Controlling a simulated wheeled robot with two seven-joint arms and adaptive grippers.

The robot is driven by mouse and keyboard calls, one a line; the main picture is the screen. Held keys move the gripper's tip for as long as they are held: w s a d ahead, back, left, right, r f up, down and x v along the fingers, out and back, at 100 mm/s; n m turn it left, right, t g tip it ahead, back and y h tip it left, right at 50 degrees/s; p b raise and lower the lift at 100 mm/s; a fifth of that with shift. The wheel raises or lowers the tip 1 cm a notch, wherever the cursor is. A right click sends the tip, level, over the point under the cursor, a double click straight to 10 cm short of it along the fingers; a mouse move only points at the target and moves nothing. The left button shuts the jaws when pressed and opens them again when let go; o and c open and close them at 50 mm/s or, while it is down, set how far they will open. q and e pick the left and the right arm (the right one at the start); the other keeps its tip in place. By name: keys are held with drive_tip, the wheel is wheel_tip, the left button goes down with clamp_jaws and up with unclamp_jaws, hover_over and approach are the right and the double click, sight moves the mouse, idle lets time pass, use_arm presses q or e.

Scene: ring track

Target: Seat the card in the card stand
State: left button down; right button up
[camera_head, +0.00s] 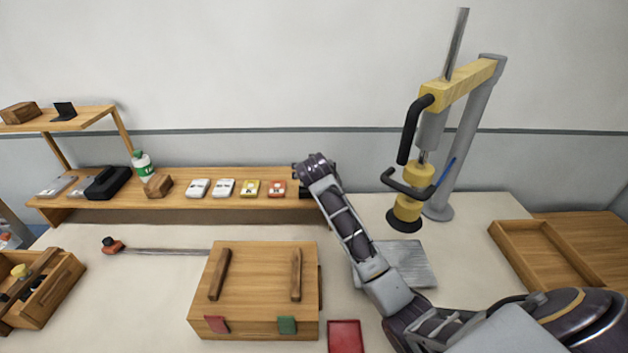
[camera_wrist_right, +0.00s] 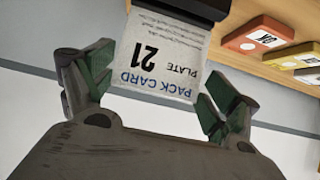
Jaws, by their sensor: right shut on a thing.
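The white card (camera_wrist_right: 158,60), printed "PACK CARD PLATE 21", shows upside down in the right wrist view. My right gripper (camera_wrist_right: 155,88) is shut on it, with a green-padded finger at each side edge. The card's far edge meets a dark block (camera_wrist_right: 190,6), apparently the card stand. How deep it sits there is hidden. In the head view my right gripper (camera_head: 316,168) reaches the right end of the shelf, beside a dark object (camera_head: 306,191) that is probably the stand. The card is hidden there. My left gripper is out of view.
The wooden shelf (camera_head: 230,203) carries several small labelled cases, a bottle (camera_head: 142,164) and a black case (camera_head: 108,183). A wooden box (camera_head: 255,270) with two handles stands in front. A yellow press (camera_head: 408,205) stands right of my arm. An empty tray (camera_head: 535,255) lies farther right.

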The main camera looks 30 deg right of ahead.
drive_tip(key=shift+f, duration=0.1)
drive_tip(key=shift+f, duration=1.8)
drive_tip(key=shift+f, duration=0.1)
drive_tip(key=o, duration=0.5)
drive_tip(key=shift+b+v, duration=0.4)
drive_tip(key=shift+v, duration=5.7)
drive_tip(key=shift+d, duration=0.1)
